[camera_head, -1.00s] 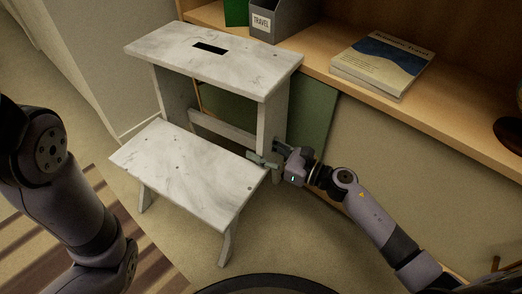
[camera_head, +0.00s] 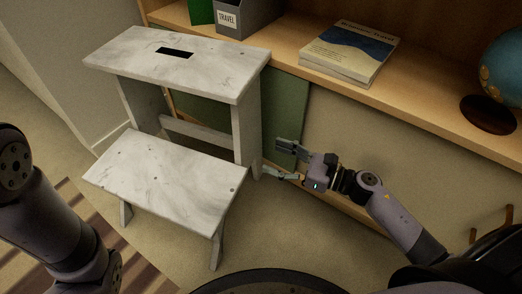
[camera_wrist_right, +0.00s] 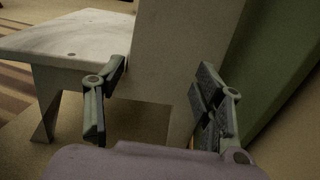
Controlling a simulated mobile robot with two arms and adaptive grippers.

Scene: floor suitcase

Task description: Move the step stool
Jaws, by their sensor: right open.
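The step stool (camera_head: 165,187) is white with a marbled, worn finish. It has a low step and a higher top with a dark slot, and stands upright on the floor in front of the shelf. My right gripper (camera_head: 279,160) is open and empty just right of the stool's side panel in the head view. In the right wrist view the stool's side panel (camera_wrist_right: 165,60) lies ahead of the spread fingers (camera_wrist_right: 158,100), and the low step shows at left. I cannot tell any contact. My left arm shows at the left edge; its gripper is out of view.
A wooden shelf (camera_head: 420,105) runs behind the stool, with a book stack (camera_head: 350,52), a grey TRAVEL file box (camera_head: 245,18) and a globe (camera_head: 503,72). A green panel (camera_head: 288,110) leans beneath it. A striped rug (camera_head: 65,235) lies at lower left. Carpet is clear in front.

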